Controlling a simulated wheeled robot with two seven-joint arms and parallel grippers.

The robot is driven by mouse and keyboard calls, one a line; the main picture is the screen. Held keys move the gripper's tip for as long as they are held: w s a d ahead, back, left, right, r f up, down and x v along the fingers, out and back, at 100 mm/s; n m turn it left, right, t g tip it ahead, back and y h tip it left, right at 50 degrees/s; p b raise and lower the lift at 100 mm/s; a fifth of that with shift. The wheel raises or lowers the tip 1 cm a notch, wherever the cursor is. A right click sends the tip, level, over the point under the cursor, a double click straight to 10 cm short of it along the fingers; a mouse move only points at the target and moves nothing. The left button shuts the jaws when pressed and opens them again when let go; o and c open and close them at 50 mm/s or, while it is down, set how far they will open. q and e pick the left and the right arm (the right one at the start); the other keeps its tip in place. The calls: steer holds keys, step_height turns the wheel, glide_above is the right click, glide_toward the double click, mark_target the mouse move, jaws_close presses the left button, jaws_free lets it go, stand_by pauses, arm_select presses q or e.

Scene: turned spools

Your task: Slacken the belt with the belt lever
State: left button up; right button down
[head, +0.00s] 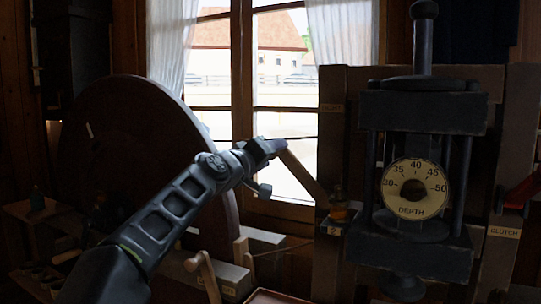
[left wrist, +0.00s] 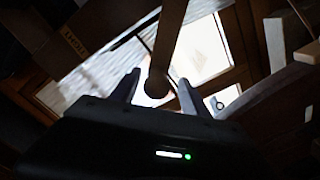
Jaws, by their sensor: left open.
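The belt lever, a pale wooden bar (head: 304,178), slants up and left from the dark post to my left gripper (head: 271,148). In the left wrist view the lever (left wrist: 167,42) comes down from the top, and its rounded end lies between the two open fingers of the left gripper (left wrist: 157,88). Gaps show on both sides of the lever end, and I cannot tell how deep it sits between the fingers. The belt itself is not clearly seen. My right gripper is not in view.
A large dark wheel (head: 125,150) stands behind my left arm. A black press frame with a depth dial (head: 414,187) stands at right, with a clutch label (head: 503,232) beside it. A window (head: 285,110) is behind. A wooden handle (head: 207,275) rises at the lower middle.

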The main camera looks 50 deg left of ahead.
arm_select(q)
steer(key=b+v, duration=0.1)
steer(key=v, duration=0.6)
steer(key=shift+s+d, duration=0.15)
steer(key=shift+s, duration=0.2)
stand_by(0.4)
